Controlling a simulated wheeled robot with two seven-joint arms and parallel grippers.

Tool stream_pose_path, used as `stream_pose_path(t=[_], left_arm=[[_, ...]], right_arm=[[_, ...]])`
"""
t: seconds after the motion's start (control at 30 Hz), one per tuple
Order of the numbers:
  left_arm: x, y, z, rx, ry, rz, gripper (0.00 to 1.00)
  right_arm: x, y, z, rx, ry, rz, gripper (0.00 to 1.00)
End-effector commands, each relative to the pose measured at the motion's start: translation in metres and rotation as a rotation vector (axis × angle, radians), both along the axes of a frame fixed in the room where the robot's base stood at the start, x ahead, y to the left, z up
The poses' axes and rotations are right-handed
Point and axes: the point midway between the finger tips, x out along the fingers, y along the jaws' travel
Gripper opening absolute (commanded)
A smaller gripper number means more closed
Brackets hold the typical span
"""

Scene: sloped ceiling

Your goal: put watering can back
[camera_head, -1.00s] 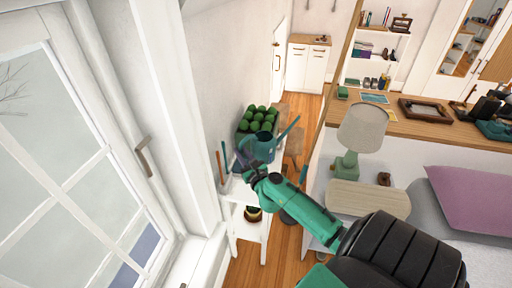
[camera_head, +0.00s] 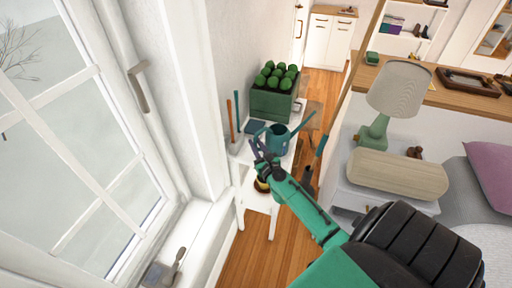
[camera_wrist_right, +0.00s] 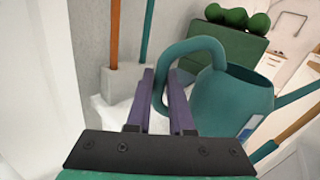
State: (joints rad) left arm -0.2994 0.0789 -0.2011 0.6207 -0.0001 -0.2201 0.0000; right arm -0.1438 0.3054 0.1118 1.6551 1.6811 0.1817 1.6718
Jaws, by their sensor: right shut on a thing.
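The teal watering can (camera_head: 278,140) is upright at the white side table (camera_head: 263,205), in front of the green planter box, its long spout pointing up and right. I cannot tell whether its base touches the tabletop. My right gripper (camera_head: 258,150) is at the can's left side, on the handle. In the right wrist view the purple fingers of the gripper (camera_wrist_right: 160,95) close around the can's looped handle (camera_wrist_right: 190,48), and the can body (camera_wrist_right: 232,103) hangs to the right. My left gripper is not in view.
The green planter box (camera_head: 273,103) with round plants stands behind the can. Long-handled tools (camera_head: 237,112) stand left of it, by the wall. The window (camera_head: 75,130) is at left. A lamp (camera_head: 398,90) and bedside stand (camera_head: 365,198) are at right.

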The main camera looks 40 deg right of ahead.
Motion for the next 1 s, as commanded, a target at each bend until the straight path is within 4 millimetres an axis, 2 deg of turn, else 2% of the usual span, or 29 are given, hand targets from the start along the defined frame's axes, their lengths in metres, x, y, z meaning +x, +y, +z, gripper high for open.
stream_pose_path(t=[0.17, 0.2, 0.23, 0.27, 0.53, 0.63, 0.77, 1.0], left_arm=[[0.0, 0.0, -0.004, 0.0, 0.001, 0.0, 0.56], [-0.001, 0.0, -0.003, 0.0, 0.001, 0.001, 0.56], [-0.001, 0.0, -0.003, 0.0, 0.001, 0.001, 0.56], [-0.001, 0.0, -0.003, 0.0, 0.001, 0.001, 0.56], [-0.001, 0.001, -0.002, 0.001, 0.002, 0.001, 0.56], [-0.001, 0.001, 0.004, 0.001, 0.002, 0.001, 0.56], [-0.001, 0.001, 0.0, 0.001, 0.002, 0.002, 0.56], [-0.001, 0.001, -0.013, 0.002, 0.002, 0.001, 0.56]], right_arm=[[0.001, -0.001, -0.002, -0.004, -0.003, -0.002, 0.0], [0.0, 0.0, -0.003, 0.0, 0.0, -0.001, 0.35], [0.0, 0.0, -0.003, 0.0, 0.0, -0.001, 0.47], [0.0, 0.0, -0.003, 0.0, 0.0, -0.001, 0.5], [0.0, 0.0, -0.002, -0.001, 0.0, 0.0, 0.5], [0.0, 0.0, 0.005, -0.001, 0.0, 0.0, 0.5], [-0.021, 0.006, -0.001, 0.001, 0.003, 0.001, 0.5], [-0.083, 0.022, -0.005, 0.0, 0.004, 0.0, 0.5]])
